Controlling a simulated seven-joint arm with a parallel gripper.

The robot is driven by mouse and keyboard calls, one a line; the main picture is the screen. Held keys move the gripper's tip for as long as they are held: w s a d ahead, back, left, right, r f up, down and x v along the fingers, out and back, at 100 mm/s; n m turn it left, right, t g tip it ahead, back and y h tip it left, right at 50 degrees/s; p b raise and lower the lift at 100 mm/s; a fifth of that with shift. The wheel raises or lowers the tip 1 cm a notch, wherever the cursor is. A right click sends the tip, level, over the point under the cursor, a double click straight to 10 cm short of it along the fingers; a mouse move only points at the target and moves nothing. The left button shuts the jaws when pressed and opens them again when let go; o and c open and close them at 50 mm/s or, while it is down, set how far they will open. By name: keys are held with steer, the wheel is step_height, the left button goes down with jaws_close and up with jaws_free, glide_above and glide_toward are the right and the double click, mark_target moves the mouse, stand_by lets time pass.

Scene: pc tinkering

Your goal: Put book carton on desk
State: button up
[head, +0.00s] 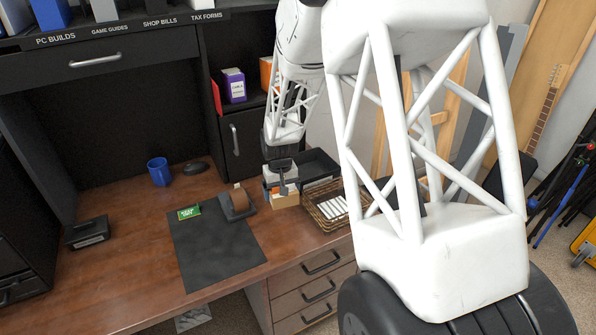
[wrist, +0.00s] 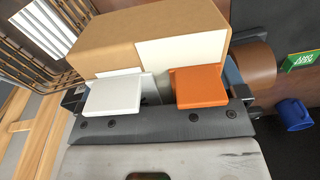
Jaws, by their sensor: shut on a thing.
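The book carton (wrist: 150,35) is a tan and white box, seen close up in the wrist view beyond my fingers. A tan box face, likely the same carton (head: 286,201), shows in the head view between the tape dispenser and the wicker basket. My gripper (wrist: 157,92) is shut on the carton, with a white finger on the left and an orange one on the right. In the head view my gripper (head: 283,178) is small and dark above the carton. The brown wooden desk (head: 125,240) lies below; whether the carton touches it is unclear.
A tape dispenser (head: 237,203) stands left of the carton, and a wicker basket (head: 330,210) of white items stands right. A black tray (head: 315,167) is behind. A dark mat (head: 220,255) with a green card (head: 189,212) lies in front. A blue mug (head: 158,172) stands farther left. The left desktop has free room.

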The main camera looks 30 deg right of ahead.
steer(key=n, duration=0.2)
glide_above(264, 245)
step_height(264, 245, down, 4)
steer(key=shift+f, duration=0.25)
steer(key=shift+f, duration=3.2)
steer(key=shift+f, duration=0.5)
steer(key=o, duration=1)
steer(key=shift+c, duration=0.2)
step_height(264, 245, up, 8)
steer(key=shift+f, duration=0.1)
